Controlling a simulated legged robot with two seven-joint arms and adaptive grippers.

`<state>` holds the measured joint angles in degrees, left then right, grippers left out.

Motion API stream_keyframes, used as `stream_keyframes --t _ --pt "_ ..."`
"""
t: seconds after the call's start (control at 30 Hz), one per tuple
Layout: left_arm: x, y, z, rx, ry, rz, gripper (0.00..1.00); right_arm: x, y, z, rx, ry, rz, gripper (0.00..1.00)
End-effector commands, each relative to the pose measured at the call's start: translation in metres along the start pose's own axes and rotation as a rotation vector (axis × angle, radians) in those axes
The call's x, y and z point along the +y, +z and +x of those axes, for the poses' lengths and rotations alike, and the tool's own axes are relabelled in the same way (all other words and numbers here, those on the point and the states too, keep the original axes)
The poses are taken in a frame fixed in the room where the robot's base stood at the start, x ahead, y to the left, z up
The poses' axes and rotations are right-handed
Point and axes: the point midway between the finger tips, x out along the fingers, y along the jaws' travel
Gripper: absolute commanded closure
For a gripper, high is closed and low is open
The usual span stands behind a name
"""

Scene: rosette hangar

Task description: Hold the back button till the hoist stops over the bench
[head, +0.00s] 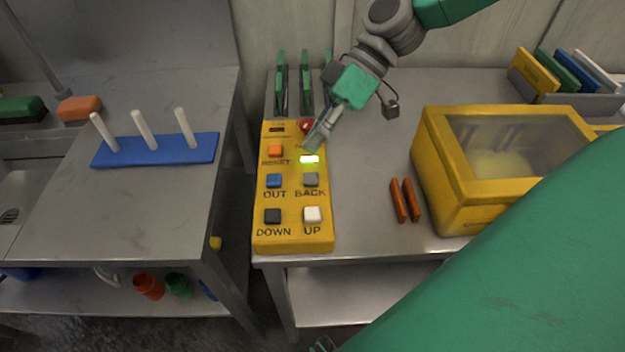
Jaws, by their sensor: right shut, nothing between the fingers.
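The yellow control box (292,245) lies on the steel bench (365,215). Its grey back button (311,180) sits in the right column, above the white up button (312,214) and right of the blue out button (274,181). A green light (309,159) glows just above the back button. I cannot tell whether the tips touch the box. The hoist is not in view. My left gripper is not in view.
A red knob (306,125) and orange reset button (275,150) are close to the gripper. Green-handled tools (304,75) stand behind the box. A yellow windowed case (440,175) and two orange-brown bars (405,201) lie right. A blue peg rack (155,150) stands on the left table.

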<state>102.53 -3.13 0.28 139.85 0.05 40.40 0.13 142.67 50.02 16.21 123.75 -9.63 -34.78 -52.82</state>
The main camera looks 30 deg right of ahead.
Motion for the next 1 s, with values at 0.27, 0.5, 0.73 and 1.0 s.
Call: stream_keyframes --t 0.27,0.5,0.73,1.0 --pt "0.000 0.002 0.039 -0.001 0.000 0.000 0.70 0.021 0.021 0.032 -0.003 0.001 0.001 1.00" --pt "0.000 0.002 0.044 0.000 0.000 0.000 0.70 0.028 0.028 0.038 0.001 0.000 0.001 1.00" --pt "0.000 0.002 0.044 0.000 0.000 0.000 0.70 0.028 0.028 0.037 0.000 0.000 0.000 1.00" --pt "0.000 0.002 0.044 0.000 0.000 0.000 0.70 0.027 0.027 0.038 -0.001 0.001 0.000 1.00"
